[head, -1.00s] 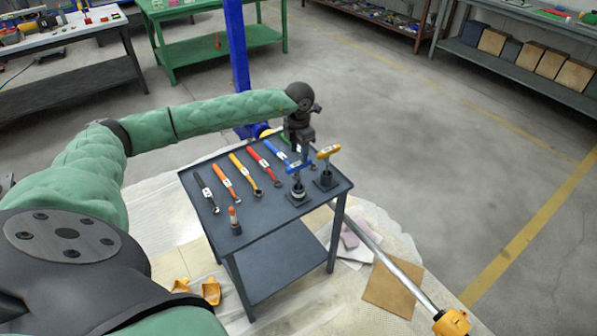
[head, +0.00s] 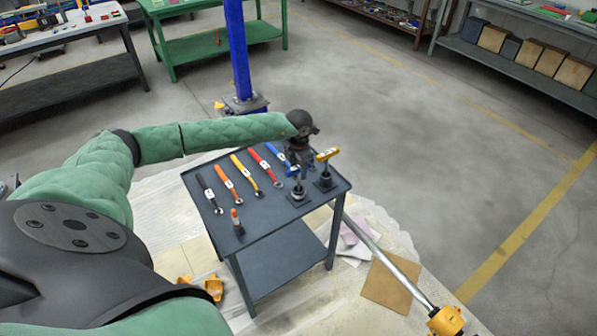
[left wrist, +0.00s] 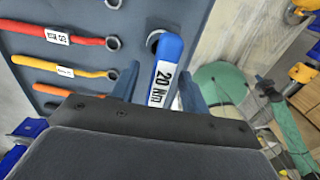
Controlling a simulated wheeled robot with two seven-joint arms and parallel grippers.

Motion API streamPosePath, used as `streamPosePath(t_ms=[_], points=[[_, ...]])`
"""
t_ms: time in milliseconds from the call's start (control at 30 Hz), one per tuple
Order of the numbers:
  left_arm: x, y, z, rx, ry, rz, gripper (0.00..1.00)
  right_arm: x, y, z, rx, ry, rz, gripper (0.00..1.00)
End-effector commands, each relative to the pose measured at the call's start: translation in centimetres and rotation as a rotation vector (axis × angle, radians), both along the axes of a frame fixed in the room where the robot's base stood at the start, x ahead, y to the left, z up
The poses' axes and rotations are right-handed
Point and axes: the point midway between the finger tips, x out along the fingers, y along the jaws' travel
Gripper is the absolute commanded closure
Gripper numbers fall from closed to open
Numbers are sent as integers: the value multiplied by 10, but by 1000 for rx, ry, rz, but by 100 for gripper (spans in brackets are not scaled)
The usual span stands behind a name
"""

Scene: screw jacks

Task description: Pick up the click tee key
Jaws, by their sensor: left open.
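The click tee key, with a blue handle marked 20 Nm (left wrist: 166,75), stands in a dark holder (head: 299,199) on the table's right side. In the head view its handle is mostly hidden by my left gripper (head: 297,165). In the left wrist view the blue handle lies between the two spread fingers of my left gripper (left wrist: 158,92). The gripper is open around it; I cannot tell whether a finger touches it. A second tee key with a yellow handle (head: 327,154) stands upright in its own holder just to the right. My right gripper is not in view.
Several coloured wrenches (head: 242,173) lie in a row on the dark table (head: 260,222). An orange-topped piece (head: 236,220) stands near its front left. A blue column (head: 238,55) rises behind. A steel bar with a yellow end (head: 445,321) lies at the lower right.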

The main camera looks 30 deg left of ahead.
Motion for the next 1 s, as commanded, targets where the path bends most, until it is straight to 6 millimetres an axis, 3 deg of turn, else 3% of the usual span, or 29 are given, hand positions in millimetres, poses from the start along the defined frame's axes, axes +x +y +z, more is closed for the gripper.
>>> streamPosePath(t_ms=[300,533,1000], points=[[0,0,-3,0,-1,0,56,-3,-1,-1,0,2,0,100],[0,0,-3,0,-1,0,100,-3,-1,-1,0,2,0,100],[1,0,5,0,-3,0,100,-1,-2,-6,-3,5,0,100]])
